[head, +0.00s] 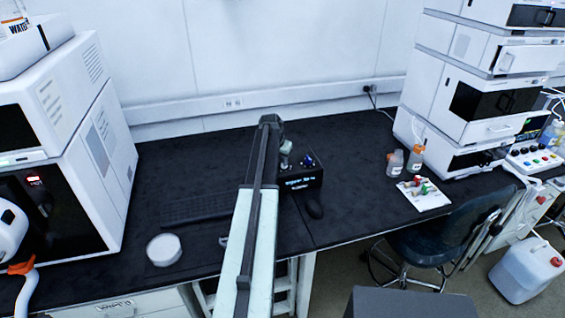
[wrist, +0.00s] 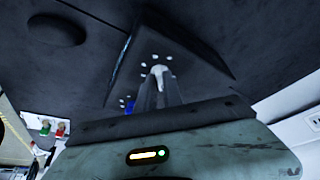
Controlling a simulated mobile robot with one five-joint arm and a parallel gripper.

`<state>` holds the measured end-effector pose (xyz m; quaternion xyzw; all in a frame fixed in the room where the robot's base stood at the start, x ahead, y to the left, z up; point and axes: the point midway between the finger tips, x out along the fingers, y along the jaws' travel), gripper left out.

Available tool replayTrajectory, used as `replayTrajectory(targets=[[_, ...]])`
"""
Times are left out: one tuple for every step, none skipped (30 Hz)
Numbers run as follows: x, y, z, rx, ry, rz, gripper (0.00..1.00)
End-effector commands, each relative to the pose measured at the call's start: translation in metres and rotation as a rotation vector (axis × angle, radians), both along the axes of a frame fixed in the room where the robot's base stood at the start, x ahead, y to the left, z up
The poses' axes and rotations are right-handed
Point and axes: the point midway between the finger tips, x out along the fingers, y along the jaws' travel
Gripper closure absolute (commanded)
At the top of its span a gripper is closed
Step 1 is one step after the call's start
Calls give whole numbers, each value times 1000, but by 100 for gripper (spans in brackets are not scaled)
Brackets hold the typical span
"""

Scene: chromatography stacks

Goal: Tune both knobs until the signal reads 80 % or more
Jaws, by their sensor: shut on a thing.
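A black box (head: 305,182) with a small lit display (head: 299,183) stands on the dark bench in the middle of the head view; the reading is too small to make out. In the wrist view, my gripper (wrist: 160,88) is shut on a pale knob (wrist: 158,70) on top of the box (wrist: 185,55), with white dots around it. A blue knob (head: 308,160) sits to the right on the box top. It also shows in the wrist view (wrist: 129,107), partly hidden beside my fingers. In the head view, my arm hides part of the box's left side.
A black keyboard (head: 195,207) and a white round dish (head: 164,250) lie to the left. A dark mouse (head: 313,206) lies in front of the box. Bottles (head: 395,164) and a white card with coloured pieces (head: 424,196) are to the right. Instrument stacks flank the bench.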

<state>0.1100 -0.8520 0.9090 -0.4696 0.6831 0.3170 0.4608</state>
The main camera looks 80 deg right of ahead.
Motion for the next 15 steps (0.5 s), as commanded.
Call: replayTrajectory(targets=[[-6, -4, 1, -6, 10, -14, 100], [-6, -5, 1, -8, 11, -24, 100], [-6, -6, 1, -9, 11, -39, 100], [-6, -6, 2, -9, 11, -52, 100], [-6, -7, 2, -10, 11, -67, 100], [-5, -7, 2, -11, 11, -91, 100], [-5, -8, 2, -11, 11, -109, 100], [-5, -8, 2, -11, 11, -130, 100], [-4, -8, 2, -11, 10, -160, 100], [-4, -9, 2, -11, 10, -183, 100], [-4, -9, 2, -12, 10, -208, 100], [-4, -9, 2, -12, 10, -241, 100], [-3, -9, 2, -11, 10, -269, 100], [-3, -10, 2, -12, 11, -295, 100], [-3, -10, 2, -12, 10, -329, 100]])
